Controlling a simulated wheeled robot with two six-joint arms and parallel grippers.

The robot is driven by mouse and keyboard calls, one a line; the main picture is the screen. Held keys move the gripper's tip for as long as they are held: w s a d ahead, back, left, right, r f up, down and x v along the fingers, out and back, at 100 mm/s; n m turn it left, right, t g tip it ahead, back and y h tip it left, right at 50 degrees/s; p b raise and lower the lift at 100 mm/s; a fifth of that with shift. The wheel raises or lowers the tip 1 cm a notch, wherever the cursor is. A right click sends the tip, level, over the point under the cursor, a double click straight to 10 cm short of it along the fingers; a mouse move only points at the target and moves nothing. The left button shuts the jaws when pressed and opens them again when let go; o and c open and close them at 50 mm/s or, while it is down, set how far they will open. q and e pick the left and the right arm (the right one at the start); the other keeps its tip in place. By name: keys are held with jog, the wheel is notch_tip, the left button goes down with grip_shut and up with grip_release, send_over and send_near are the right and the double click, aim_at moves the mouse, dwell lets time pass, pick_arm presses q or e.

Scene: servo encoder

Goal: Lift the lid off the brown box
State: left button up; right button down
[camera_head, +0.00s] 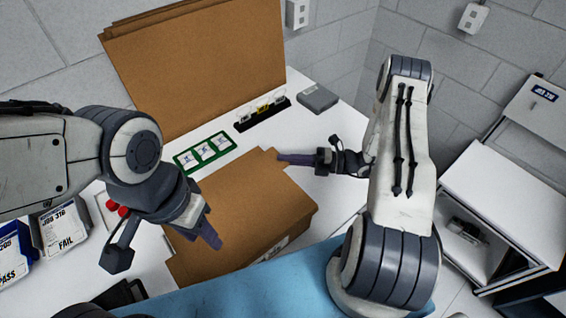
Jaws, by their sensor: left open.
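The brown box (250,222) stands on the white table in the middle of the head view, with a flat brown top and a small tab at its far edge. A large brown cardboard panel (200,65) stands upright behind it; I cannot tell whether it belongs to the box. My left gripper (163,243) is open over the box's left side, with one finger over the top and the other out to the left. My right gripper (306,157) is at the box's far right corner, its purple finger by the tab. I cannot tell whether it touches or how far its jaws are apart.
A green-framed card strip (205,152), a black rack (262,113) and a grey block (317,98) lie behind the box. PASS (12,255) and FAIL (66,228) bins stand at the left. A white shelf unit (500,200) is at the right.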

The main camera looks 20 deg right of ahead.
pick_arm(q)
notch_tip(320, 180, up, 6)
jog(key=p, duration=0.4)
jog(key=shift+f+p, duration=0.25)
jog(key=shift+p, duration=0.05)
pick_arm(e)
jog(key=s+d+r, duration=0.5)
jog(key=d+r, duration=0.3)
jog(key=d, duration=0.2)
jog(key=shift+s+d+r, duration=0.15)
jog(key=shift+s+r, duration=0.1)
jog(key=shift+r, duration=0.1)
pick_arm(q)
notch_tip(320, 180, up, 7)
jog(key=p, duration=0.7)
jog(key=shift+r, duration=0.2)
pick_arm(e)
notch_tip(320, 180, up, 9)
